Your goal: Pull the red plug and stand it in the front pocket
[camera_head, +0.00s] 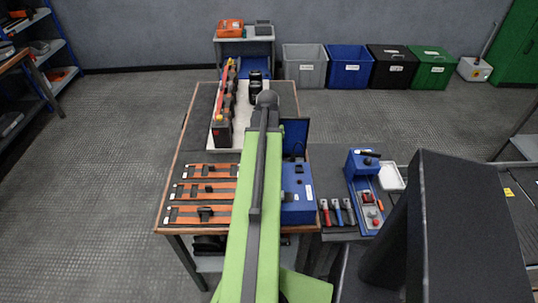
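No thing in view can be told for certain to be the red plug. A red-handled piece (325,213) lies in a row with blue-handled and grey ones beside the workbench. A blue holder (356,163) right of the row has small red and orange parts in its tray; its pockets are too small to tell apart, and I cannot tell which is the front pocket. My green and black arm stretches up the middle over the workbench (173,192). My gripper does not show; the arm hides part of the bench.
A bank of dark blocks (222,132) with red and yellow strips stands at the back of the bench. Orange strips (208,188) lie at its front left. A blue case (298,205) stands right of my arm. A white tray (392,177) sits beside the holder. Floor is clear at left.

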